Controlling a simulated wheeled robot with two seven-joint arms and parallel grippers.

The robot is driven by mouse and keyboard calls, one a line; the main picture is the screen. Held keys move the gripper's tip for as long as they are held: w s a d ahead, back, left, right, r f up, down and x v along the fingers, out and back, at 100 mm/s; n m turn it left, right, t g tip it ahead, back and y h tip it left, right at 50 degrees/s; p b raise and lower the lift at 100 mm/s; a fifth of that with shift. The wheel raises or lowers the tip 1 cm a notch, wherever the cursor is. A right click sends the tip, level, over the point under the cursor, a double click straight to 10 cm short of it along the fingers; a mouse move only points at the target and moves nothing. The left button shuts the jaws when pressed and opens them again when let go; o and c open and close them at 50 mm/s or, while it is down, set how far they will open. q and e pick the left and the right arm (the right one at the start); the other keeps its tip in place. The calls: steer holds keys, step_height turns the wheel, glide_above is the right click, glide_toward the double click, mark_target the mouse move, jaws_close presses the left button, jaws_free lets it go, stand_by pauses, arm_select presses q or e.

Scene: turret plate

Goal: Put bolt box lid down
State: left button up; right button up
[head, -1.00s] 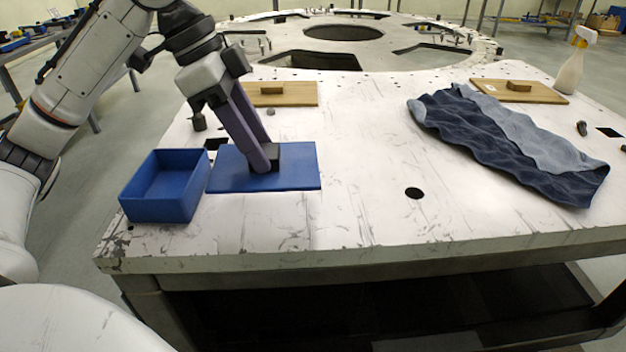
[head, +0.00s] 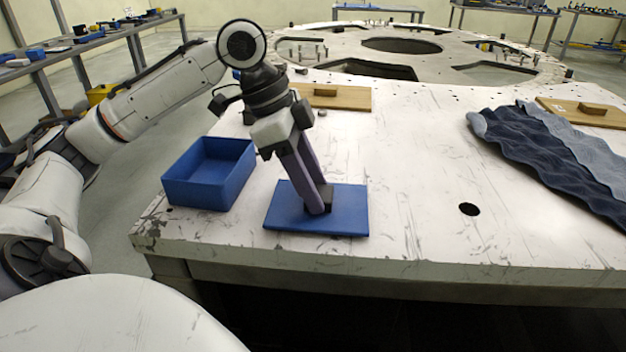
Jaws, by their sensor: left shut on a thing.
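The bolt box lid (head: 285,212) is a flat blue plate with a dark handle. It lies at or just above the white table top near the front edge; I cannot tell whether it touches. My left gripper (head: 320,205) points down and is shut on the lid's dark handle, which the fingers partly hide. The open blue bolt box (head: 208,174) stands to the left of the lid, apart from it, and its inside looks empty. My right gripper is not in view.
The white turret plate table (head: 410,190) has a round hole (head: 468,209) to the right. A dark blue cloth (head: 545,155) lies at the right. Wooden boards with handles lie behind, one at centre (head: 345,100) and one at right (head: 590,112). The table's middle is clear.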

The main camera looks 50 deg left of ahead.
arm_select(q)
steer(key=o, duration=1.1)
steer(key=p+v, duration=0.3)
steer(key=v, duration=0.9)
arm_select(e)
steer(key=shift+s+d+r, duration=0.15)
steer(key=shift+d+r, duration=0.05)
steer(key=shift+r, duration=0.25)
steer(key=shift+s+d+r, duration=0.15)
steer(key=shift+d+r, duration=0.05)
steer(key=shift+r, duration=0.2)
arm_select(q)
steer(key=shift+w+d, duration=0.1)
